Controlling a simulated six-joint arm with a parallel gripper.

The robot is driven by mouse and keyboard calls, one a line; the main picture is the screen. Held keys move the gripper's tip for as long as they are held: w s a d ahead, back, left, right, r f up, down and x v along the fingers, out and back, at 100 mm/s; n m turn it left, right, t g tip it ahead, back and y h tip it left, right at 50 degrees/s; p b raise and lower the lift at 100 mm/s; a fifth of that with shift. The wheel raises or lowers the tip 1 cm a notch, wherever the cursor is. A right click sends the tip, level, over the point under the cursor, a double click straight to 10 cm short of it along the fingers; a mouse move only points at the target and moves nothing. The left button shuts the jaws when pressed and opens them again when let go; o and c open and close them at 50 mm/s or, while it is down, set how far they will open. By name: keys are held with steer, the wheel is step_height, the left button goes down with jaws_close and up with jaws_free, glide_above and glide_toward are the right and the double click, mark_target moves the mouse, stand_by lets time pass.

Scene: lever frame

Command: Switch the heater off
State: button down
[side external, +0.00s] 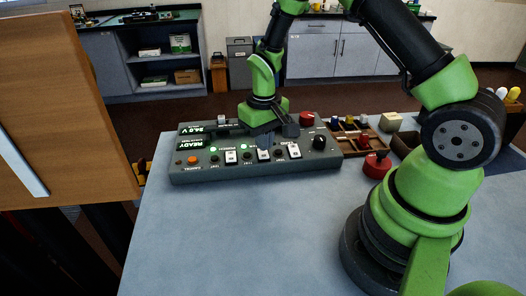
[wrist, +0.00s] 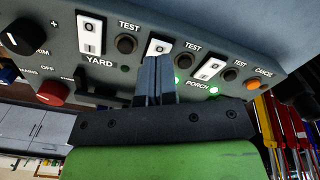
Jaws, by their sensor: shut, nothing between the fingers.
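A grey control panel (side external: 330,160) lies on the blue-grey table and carries three white rocker switches. No label reading heater is legible. In the wrist view, the switch marked PORCH (wrist: 208,68) has a lit green lamp (wrist: 214,91), and the switch marked YARD (wrist: 90,35) has a dark lamp (wrist: 125,68). Between them is a middle switch (wrist: 158,46), its label hidden by my fingers, with a lit green lamp (wrist: 177,80). My gripper (wrist: 158,60) is shut and empty, its tips at the lower edge of the middle switch. I cannot tell whether they touch it.
The panel also has a black knob (side external: 319,142), a red knob (side external: 306,118), an orange cancel button (side external: 193,160) and small test buttons. A red-knobbed object (side external: 377,165) and a wooden tray (side external: 346,140) sit to the right. The table front is clear.

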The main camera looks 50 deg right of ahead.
steer(key=shift+f, duration=1.25)
stand_by(0.7)
steer(key=shift+r, duration=3.55)
step_height(320, 180, up, 9)
steer(key=t, duration=0.2)
glide_above(264, 156)
steer(key=s+a, duration=0.2)
steer(key=s+a+r+t+y, duration=0.1)
steer(key=s+a+r+t, duration=0.1)
steer(key=s+r, duration=0.3)
steer(key=s+a+r+m+t+y, duration=0.1)
steer(key=s+a+r+t, duration=0.2)
steer(key=s, duration=0.6)
step_height(264, 156, up, 2)
steer(key=shift+s+a+r, duration=0.15)
steer(key=shift+s+r, duration=0.1)
steer(key=shift+s, duration=0.15)
